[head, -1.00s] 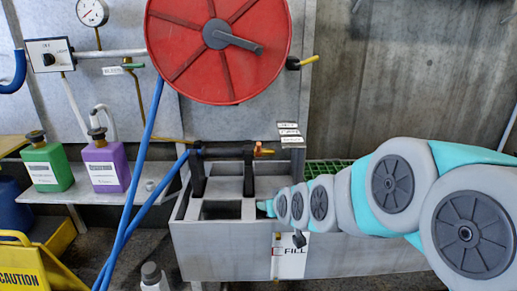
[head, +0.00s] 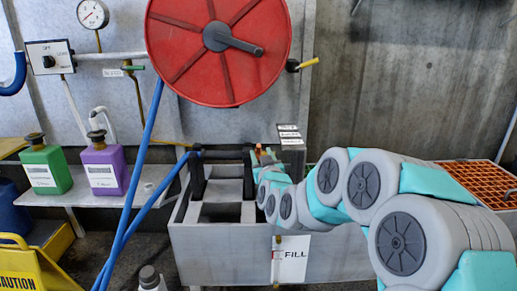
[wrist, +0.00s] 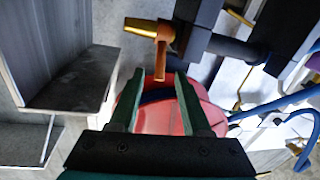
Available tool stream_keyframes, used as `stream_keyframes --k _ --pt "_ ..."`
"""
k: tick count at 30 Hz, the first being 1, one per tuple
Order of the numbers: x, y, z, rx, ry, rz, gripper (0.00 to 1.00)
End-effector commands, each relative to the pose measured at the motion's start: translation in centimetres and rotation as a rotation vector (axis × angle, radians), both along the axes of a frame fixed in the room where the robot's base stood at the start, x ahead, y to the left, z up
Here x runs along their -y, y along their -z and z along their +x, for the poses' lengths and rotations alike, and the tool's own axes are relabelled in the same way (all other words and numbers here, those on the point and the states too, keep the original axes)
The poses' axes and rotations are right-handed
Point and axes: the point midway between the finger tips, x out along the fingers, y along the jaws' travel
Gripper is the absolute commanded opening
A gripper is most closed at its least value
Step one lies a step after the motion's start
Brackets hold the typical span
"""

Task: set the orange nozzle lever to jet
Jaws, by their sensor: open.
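The orange nozzle lever (wrist: 160,62) shows in the wrist view, hanging down in the picture from beside the brass nozzle tip (wrist: 145,27). The dark nozzle body (wrist: 233,47) runs off to the right. My gripper (wrist: 159,74) is open, and the lever's free end appears between its two green fingertips. I cannot tell whether either finger touches it. In the head view, my gripper (head: 263,158) is at the right end of the nozzle on its black stand, and the small orange lever (head: 258,148) is partly hidden there.
Several small white label plates (head: 289,135) stand just behind the nozzle, too small to read. A grey trough (head: 215,240) lies below. A red hose reel (head: 190,75) hangs above, with blue hose (head: 140,180) at left. Purple (head: 104,172) and green (head: 46,170) jugs sit on a shelf.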

Motion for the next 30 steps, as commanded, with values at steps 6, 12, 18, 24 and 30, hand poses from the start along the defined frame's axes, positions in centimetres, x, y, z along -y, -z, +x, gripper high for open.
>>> stream_keyframes --k 6,12,18,24,30 --pt "-0.6 0.1 3.1 -0.003 -0.002 -0.001 0.48" --pt "-0.8 -0.1 4.8 0.001 0.0 0.0 0.48" --pt "-0.8 -0.1 5.0 0.0 -0.001 0.0 0.48" --pt "-0.8 -0.1 5.0 0.0 -0.001 0.0 0.35" --pt "-0.8 -0.1 5.0 -0.001 -0.001 0.0 0.12"
